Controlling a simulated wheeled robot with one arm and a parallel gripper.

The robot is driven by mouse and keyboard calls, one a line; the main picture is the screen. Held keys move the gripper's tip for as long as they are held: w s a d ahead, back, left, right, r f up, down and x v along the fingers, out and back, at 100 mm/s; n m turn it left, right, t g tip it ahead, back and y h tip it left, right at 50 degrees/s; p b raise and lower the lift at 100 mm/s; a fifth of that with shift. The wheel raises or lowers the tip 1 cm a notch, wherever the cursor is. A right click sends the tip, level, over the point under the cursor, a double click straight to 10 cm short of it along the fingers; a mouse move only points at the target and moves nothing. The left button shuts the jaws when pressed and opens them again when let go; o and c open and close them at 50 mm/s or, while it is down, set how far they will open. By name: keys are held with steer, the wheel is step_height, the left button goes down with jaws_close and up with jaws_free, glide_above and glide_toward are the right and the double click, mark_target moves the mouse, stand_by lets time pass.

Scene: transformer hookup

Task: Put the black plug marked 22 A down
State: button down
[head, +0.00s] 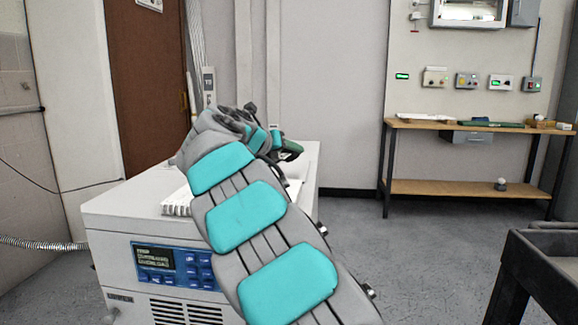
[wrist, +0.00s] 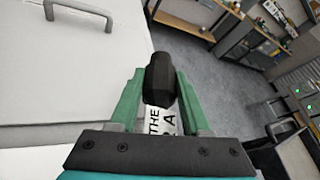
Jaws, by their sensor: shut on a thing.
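The black plug (wrist: 160,72) is between the two green fingers of my gripper (wrist: 157,90) in the wrist view. My gripper is shut on it. A white label with black letters shows below the plug between the fingers; only "THE" and "A" can be read, and the 22 A marking cannot be made out. The plug cannot be made out for sure there.
A wooden workbench (head: 447,187) stands at the back right, with several small boxes on the wall above it. A dark cart (head: 545,262) is at the right front. A white spiral-bound pad (head: 177,203) lies on the machine. Grey floor is open between machine and bench.

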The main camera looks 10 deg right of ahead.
steer(key=shift+f+b, duration=0.4)
steer(key=shift+f, duration=1.35)
steer(key=shift+f+p, duration=0.55)
steer(key=shift+c, duration=1.8)
jaws_free()
steer(key=shift+r+b, duration=0.15)
steer(key=shift+b, duration=0.25)
